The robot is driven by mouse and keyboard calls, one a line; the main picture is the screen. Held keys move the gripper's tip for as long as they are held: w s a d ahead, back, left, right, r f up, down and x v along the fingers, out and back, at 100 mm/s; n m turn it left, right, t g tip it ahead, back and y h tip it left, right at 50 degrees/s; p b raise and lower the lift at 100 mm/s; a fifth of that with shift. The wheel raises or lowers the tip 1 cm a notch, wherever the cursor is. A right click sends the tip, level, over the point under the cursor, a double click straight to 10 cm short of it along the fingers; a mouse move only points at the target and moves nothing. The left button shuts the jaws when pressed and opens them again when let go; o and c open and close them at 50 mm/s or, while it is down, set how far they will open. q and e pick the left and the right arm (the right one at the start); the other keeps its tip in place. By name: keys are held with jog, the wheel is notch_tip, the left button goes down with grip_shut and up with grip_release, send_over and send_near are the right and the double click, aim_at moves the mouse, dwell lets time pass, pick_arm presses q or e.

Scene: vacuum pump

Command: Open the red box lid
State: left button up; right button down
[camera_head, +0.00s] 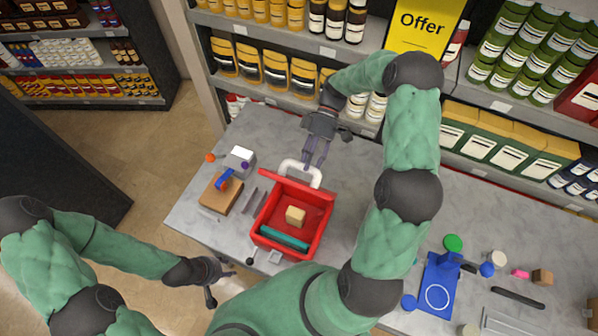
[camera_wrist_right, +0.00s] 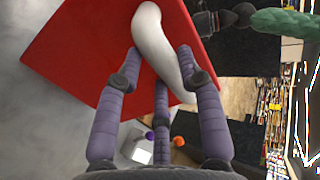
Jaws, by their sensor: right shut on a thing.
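The red box (camera_head: 318,226) stands on the grey counter with its inside in view. It holds a beige block (camera_head: 295,215) and a teal cylinder (camera_head: 284,238). Its red lid (camera_head: 330,189) stands raised, nearly edge-on, at the far side; its flat face shows in the right wrist view (camera_wrist_right: 90,60). The white handle (camera_head: 314,172) is on the lid's far side. My right gripper (camera_head: 315,162) is shut on this handle, which also lies between the fingers in the right wrist view (camera_wrist_right: 155,45). My left gripper (camera_head: 222,281) is open and empty, off the counter's near left edge.
A wooden block (camera_head: 220,195) with a blue clamp and a white-topped grey box (camera_head: 239,159) stand left of the red box. A blue device (camera_head: 437,285) and small parts lie at right. Stocked shelves rise behind the counter. Bare counter lies right of the box.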

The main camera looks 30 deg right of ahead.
pick_arm(q)
jog(key=shift+w+d+f+b, duration=0.2)
jog(key=shift+d+f+b, duration=0.05)
jog(key=shift+f+b, duration=0.25)
jog(key=shift+w+d+f+b, duration=0.2)
jog(key=shift+f+b, duration=0.15)
jog(key=shift+f, duration=0.25)
pick_arm(e)
jog(key=shift+w+d+f, duration=0.2)
jog(key=shift+w+d, duration=0.35)
jog(key=shift+d, duration=0.25)
jog(key=shift+w+d+f, duration=0.25)
jog(key=shift+w+d, duration=0.3)
jog(key=shift+d, duration=0.25)
jog(key=shift+w+d+f, duration=0.2)
jog(key=shift+w+d, duration=0.35)
jog(key=shift+d, duration=0.25)
jog(key=c, duration=1.1)
grip_release()
jog(key=shift+o, duration=1.4)
jog(key=shift+w, duration=0.1)
jog(key=v, duration=0.8)
pick_arm(q)
jog(key=shift+r, duration=0.1)
pick_arm(e)
jog(key=shift+f, duration=0.1)
